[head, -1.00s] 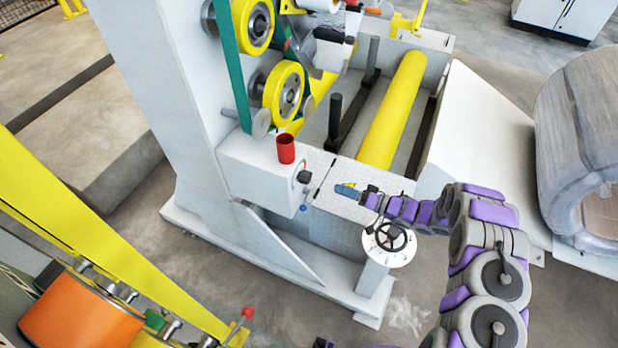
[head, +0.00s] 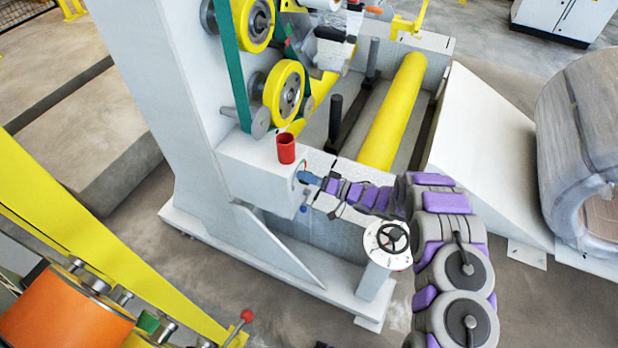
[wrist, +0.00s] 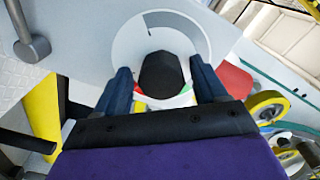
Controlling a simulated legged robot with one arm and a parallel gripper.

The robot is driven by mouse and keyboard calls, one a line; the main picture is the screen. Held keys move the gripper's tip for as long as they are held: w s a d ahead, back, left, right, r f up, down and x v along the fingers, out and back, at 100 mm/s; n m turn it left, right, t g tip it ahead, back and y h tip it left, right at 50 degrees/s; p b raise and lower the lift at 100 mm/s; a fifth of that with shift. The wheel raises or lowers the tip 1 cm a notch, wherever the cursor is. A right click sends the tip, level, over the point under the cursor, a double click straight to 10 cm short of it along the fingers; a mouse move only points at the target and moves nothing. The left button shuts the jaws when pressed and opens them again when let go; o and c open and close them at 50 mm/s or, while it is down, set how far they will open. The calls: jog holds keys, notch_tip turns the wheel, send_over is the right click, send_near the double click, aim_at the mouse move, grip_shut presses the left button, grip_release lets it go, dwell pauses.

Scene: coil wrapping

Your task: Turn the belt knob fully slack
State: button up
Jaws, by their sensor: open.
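The belt knob (wrist: 162,74) is a black round knob on a pale dial (wrist: 150,35) with red and green marks, seen in the wrist view. My gripper (wrist: 162,82) is open, with one dark blue finger on each side of the knob. I cannot tell whether the fingers touch it. In the head view my gripper (head: 303,178) is at the end face of the white box (head: 250,178) and hides the knob there.
A red cup-like cylinder (head: 286,148) stands on top of the box. A black handwheel (head: 393,237) on a white post is below my arm. Yellow wheels (head: 284,93) with a green belt (head: 234,75) are above, and a yellow roller (head: 392,112) lies behind.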

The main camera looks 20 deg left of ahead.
jog(key=c, duration=1)
